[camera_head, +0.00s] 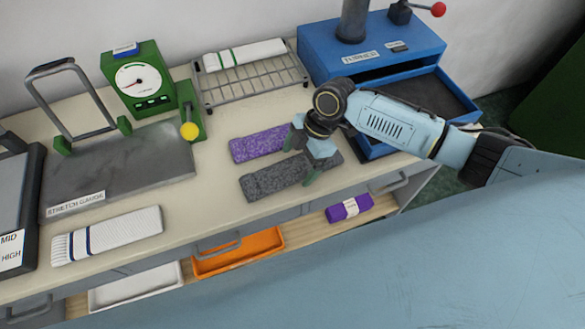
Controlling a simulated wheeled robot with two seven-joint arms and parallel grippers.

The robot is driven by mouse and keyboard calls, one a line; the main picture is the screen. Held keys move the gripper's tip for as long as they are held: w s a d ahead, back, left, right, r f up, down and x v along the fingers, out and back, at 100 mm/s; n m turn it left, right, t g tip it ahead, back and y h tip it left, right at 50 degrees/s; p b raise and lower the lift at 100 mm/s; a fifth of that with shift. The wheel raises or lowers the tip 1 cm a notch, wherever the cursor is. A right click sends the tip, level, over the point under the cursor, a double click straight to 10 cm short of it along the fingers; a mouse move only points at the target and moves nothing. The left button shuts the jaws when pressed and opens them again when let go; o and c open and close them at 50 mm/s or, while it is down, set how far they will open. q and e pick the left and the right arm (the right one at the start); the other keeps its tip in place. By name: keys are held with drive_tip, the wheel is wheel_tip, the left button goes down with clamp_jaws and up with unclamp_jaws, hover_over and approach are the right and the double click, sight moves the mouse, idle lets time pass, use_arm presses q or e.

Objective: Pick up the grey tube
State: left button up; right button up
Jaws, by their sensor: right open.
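The grey tube (268,180) is a flat, dark speckled knitted piece lying on the cream worktop (215,205). Part of it near its right end is hidden by my right gripper (301,158). The gripper comes in from the right and is open. One fingertip shows at the near edge of the grey tube, the other by the right end of the purple tube (257,144). I cannot tell whether the fingers touch either piece. My left gripper is not in view.
A wire rack (250,83) holds a white green-striped tube. A blue machine (370,50) with an open drawer stands at the back right. The stretch gauge (120,165) and a white striped tube (108,235) are left. Orange (238,252) and white (135,288) trays lie below the front edge.

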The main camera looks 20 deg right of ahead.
drive_tip(key=shift+a+f, duration=0.2)
drive_tip(key=shift+f, duration=0.4)
drive_tip(key=c, duration=1.1)
